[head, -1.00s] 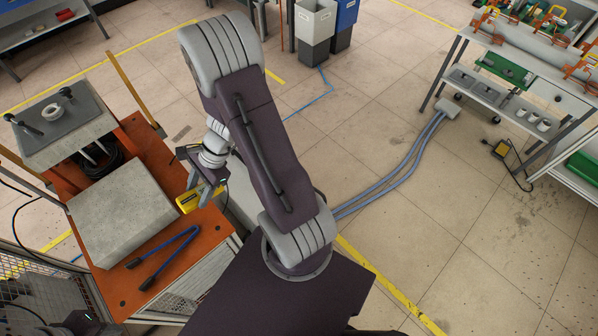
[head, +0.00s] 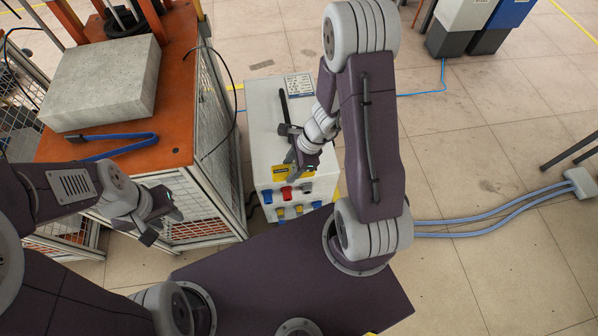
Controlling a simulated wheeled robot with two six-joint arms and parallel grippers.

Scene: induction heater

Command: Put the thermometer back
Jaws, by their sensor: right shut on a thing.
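My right gripper (head: 292,152) is in front of the white box (head: 262,115). It is shut on a small yellow and dark thing, which seems to be the thermometer (head: 281,172). The thermometer shows against the box near its upper front edge. My gripper hides part of it, and I cannot tell whether it touches the box. My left gripper (head: 163,226) is open and empty, in front of the orange cart's mesh side.
The orange cart (head: 178,75) holds a grey concrete block (head: 105,82) and blue-handled tongs (head: 118,143). The white box has coloured sockets on its front (head: 290,192). Blue hoses (head: 480,222) cross the floor at the right. Bins (head: 465,25) stand at the back.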

